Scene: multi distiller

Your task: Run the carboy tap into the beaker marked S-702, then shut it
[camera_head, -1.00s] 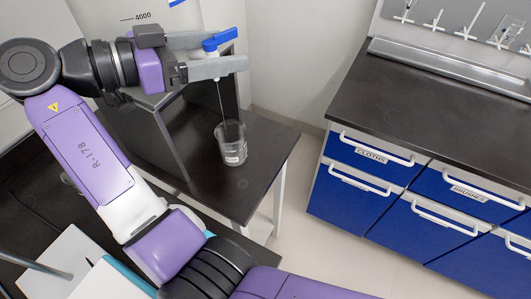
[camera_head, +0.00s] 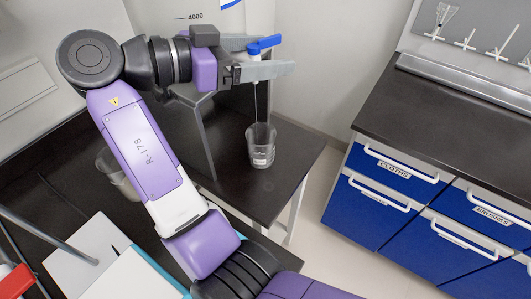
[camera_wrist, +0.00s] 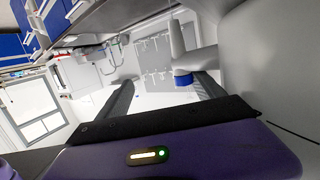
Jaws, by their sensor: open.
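The carboy (camera_head: 222,18) is a pale vessel with a 4000 mark, cut off by the top edge in the head view. Its tap has a blue lever (camera_head: 264,44), which also shows in the wrist view (camera_wrist: 183,77). My gripper (camera_head: 280,55) is open, with one finger on each side of the tap; contact cannot be told. A thin stream runs down from the tap into a clear beaker (camera_head: 261,150) standing upright below it. The beaker has a small white label, too small to read. Its liquid level is unclear.
Another clear vessel (camera_head: 112,168) stands left, partly behind my arm. A black-topped bench (camera_head: 465,125) with blue drawers is at right, across a floor gap. A pegboard (camera_head: 500,25) hangs behind it. A red object (camera_head: 15,281) is at lower left.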

